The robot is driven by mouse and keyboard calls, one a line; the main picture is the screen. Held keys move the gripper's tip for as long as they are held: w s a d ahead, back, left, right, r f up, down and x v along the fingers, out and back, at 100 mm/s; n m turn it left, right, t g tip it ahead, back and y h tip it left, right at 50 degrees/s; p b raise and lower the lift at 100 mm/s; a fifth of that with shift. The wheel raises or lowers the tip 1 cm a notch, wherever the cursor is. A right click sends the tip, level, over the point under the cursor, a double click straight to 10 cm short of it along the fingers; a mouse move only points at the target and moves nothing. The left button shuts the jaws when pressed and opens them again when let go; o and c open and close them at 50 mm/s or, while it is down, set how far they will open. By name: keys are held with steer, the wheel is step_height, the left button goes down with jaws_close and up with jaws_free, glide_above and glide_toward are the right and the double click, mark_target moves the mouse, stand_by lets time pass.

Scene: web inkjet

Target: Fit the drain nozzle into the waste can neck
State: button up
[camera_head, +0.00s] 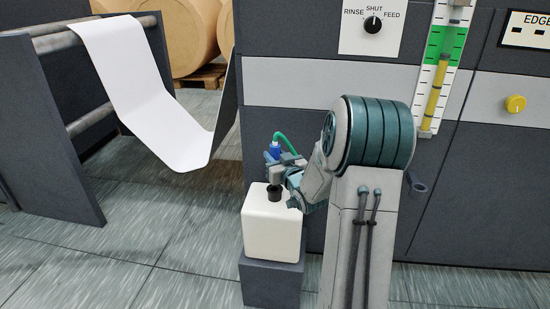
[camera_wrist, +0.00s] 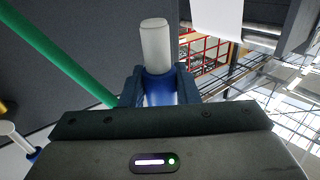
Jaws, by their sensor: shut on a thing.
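The white waste can (camera_head: 270,232) stands upright on a dark grey block, with a black neck (camera_head: 274,194) on top. My gripper (camera_head: 280,164) is just above the neck, shut on the drain nozzle (camera_head: 273,151), whose blue part shows above the fingers. A green hose (camera_head: 289,141) arches from it toward my arm. In the wrist view, a white cylinder with a blue collar (camera_wrist: 157,86) sits between my two dark blue fingers.
A white paper web (camera_head: 140,85) hangs from rollers at the left. Floor left of the can is clear. A yellow knob (camera_head: 515,104) sits on the machine at right.

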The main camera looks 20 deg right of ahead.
steer(key=shift+f+b, duration=2.4)
steer(key=shift+f, duration=0.5)
steer(key=shift+b, duration=0.6)
steer(key=shift+f+b, duration=1.75)
steer(key=shift+f, duration=0.6)
steer(key=o, duration=1.1)
steer(key=s+p, duration=0.3)
steer(key=s, duration=1)
steer(key=shift+s+p, duration=0.4)
steer(key=shift+a, duration=0.1)
